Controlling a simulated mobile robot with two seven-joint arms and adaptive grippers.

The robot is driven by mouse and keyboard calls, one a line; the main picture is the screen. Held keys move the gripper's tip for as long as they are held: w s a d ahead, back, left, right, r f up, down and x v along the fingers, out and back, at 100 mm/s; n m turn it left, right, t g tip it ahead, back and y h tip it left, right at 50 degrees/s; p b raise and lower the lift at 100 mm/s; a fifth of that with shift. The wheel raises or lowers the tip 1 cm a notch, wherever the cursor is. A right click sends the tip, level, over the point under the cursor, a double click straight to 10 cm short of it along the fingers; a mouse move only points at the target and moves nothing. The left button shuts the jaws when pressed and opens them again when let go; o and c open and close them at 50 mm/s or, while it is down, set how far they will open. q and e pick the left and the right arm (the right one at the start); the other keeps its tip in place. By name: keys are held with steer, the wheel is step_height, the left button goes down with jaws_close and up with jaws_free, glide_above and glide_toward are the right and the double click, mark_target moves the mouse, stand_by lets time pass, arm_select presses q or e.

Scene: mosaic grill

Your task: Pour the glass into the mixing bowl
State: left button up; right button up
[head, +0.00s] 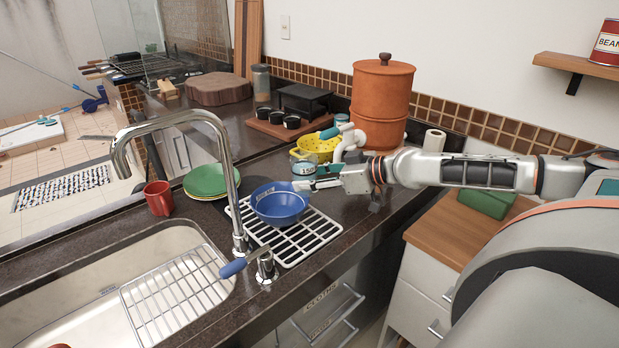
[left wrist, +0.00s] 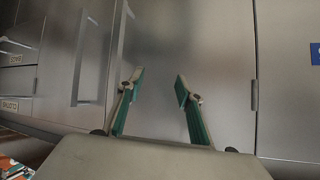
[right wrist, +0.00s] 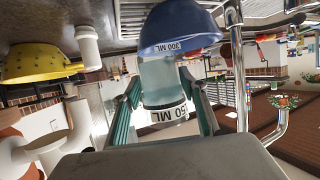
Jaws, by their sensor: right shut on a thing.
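A blue bowl (head: 280,207) with a label sits on a white rack on the counter; it also shows in the right wrist view (right wrist: 180,25), labelled 300 ML. My right gripper (head: 315,165) is shut on a clear glass (head: 302,168) with a printed volume label. The glass is just behind and right of the blue bowl. In the right wrist view the glass (right wrist: 160,80) stands between the two fingers, with the bowl beyond it. I cannot tell whether glass and bowl touch or what the glass holds. My left gripper (left wrist: 157,100) is open and empty, facing grey cabinet doors.
A yellow dotted bowl (head: 320,146) and a terracotta pot (head: 382,90) stand behind the right gripper. The tall faucet (head: 238,190) rises left of the blue bowl. A green plate (head: 205,180) and red mug (head: 159,198) are further left. The sink is at front left.

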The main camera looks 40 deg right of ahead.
steer(key=shift+d+r, duration=0.1)
steer(key=shift+r, duration=0.2)
steer(key=shift+s+d+r, duration=0.1)
steer(key=shift+d+n+g+h, duration=0.2)
steer(key=shift+n+g+h, duration=0.1)
steer(key=shift+h, duration=0.2)
steer(key=shift+s+b, duration=0.1)
steer(key=shift+b, duration=0.35)
steer(key=shift+d+r+n+g+h+b, duration=0.1)
steer(key=shift+d+n+g+h+b, duration=0.2)
steer(key=shift+b, duration=1.15)
steer(key=shift+a+r, duration=0.1)
steer(key=shift+r, duration=0.05)
steer(key=shift+s+d+f+g+h+b, duration=0.2)
steer(key=shift+g+h+b, duration=0.25)
steer(key=shift+b, duration=0.5)
steer(key=shift+n+h+b, duration=0.25)
steer(key=shift+n+b, duration=0.05)
steer(key=shift+s+d+r+n+g+h+b, duration=0.1)
steer(key=shift+r+n+g+h+b, duration=0.1)
steer(key=shift+g+h, duration=0.15)
steer(key=shift+d+r+n+g+h+b, duration=0.1)
steer(key=shift+g+h+b, duration=0.1)
steer(key=shift+g+h, duration=0.15)
steer(key=shift+f, duration=0.1)
